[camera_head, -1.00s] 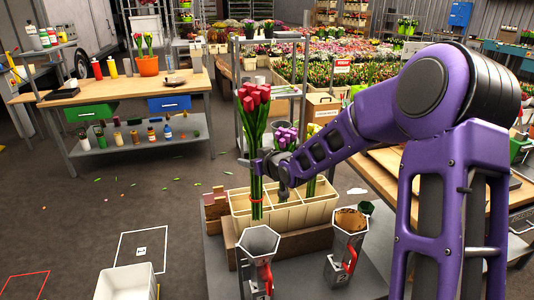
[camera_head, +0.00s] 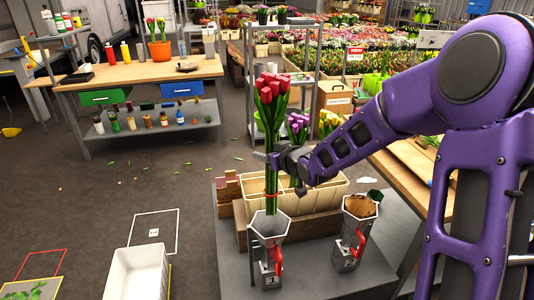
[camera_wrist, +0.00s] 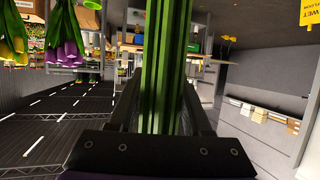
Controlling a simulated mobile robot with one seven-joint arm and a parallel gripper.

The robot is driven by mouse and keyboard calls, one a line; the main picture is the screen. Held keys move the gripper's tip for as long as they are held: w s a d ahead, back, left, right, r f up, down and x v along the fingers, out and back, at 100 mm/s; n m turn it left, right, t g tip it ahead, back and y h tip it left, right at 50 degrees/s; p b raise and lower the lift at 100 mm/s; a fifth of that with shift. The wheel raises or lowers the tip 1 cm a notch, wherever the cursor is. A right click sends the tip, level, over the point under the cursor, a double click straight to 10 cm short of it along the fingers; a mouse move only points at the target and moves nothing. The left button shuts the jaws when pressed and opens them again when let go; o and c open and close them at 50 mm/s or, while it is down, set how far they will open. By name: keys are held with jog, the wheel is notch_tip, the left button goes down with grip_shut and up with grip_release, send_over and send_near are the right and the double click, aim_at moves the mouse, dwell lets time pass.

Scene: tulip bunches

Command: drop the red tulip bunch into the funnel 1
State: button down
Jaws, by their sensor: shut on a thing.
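The red tulip bunch (camera_head: 272,100) is upright, with long green stems and a red band low on them. My gripper (camera_head: 270,158) is shut around its stems, which also show between the fingers in the wrist view (camera_wrist: 165,60). The stem ends show at the back rim of the left grey funnel (camera_head: 268,245); I cannot tell whether they are above its opening, inside or behind it.
A cream compartment crate (camera_head: 320,195) stands behind the funnels, with purple tulips (camera_head: 298,125) and yellow tulips (camera_head: 328,122) behind my wrist. A white bin (camera_head: 136,272) is on the floor at left. Grey tabletop (camera_head: 320,278) is clear between the funnels.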

aim_at(267, 186)
jog(key=shift+f+b, duration=4.6)
jog(key=shift+f, duration=6.85)
jog(key=shift+c, duration=1.3)
grip_release()
jog(key=shift+o, duration=1.3)
